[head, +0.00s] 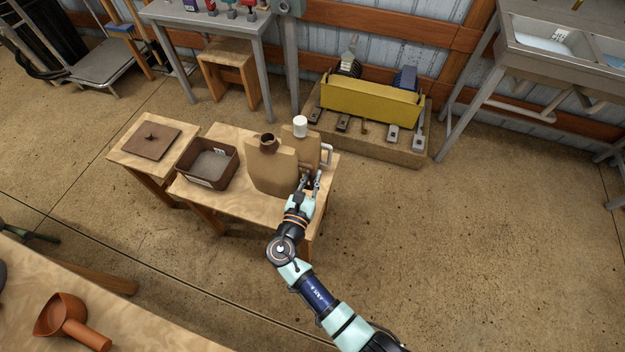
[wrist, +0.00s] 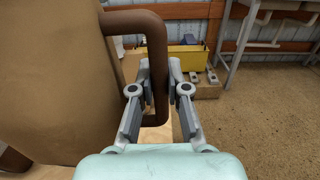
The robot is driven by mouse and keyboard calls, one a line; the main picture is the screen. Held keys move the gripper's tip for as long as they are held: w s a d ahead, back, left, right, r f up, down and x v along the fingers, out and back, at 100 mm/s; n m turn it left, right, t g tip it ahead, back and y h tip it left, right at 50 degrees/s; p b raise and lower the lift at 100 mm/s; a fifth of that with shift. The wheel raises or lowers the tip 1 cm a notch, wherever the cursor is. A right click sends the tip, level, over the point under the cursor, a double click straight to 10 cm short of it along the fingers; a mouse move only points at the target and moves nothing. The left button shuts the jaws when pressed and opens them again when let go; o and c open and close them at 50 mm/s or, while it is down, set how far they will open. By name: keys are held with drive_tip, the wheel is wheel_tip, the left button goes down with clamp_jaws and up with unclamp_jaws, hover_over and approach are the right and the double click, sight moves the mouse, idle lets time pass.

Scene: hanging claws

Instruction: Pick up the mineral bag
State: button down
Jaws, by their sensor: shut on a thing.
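Two tan, jug-like bags stand side by side on a small wooden table. The front bag (head: 270,172) has a brown neck; the one behind (head: 310,147) has a white cap and a pale handle. No label shows which is the mineral bag. My gripper (head: 311,180) is at the right side of the front bag. In the wrist view my gripper (wrist: 158,92) is shut on a brown handle (wrist: 156,60) that joins the large tan body (wrist: 50,85) at the left. The front bag looks upright; I cannot tell whether it touches the tabletop.
A brown bin (head: 207,165) stands left of the bags, and a flat brown lid (head: 151,140) lies on another small table. A yellow box (head: 372,103) on a low platform is behind. A brown scoop (head: 68,322) lies on a bench at lower left. Floor at right is clear.

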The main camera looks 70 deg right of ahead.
drive_tip(key=shift+r+p, duration=0.4)
drive_tip(key=shift+r, duration=0.95)
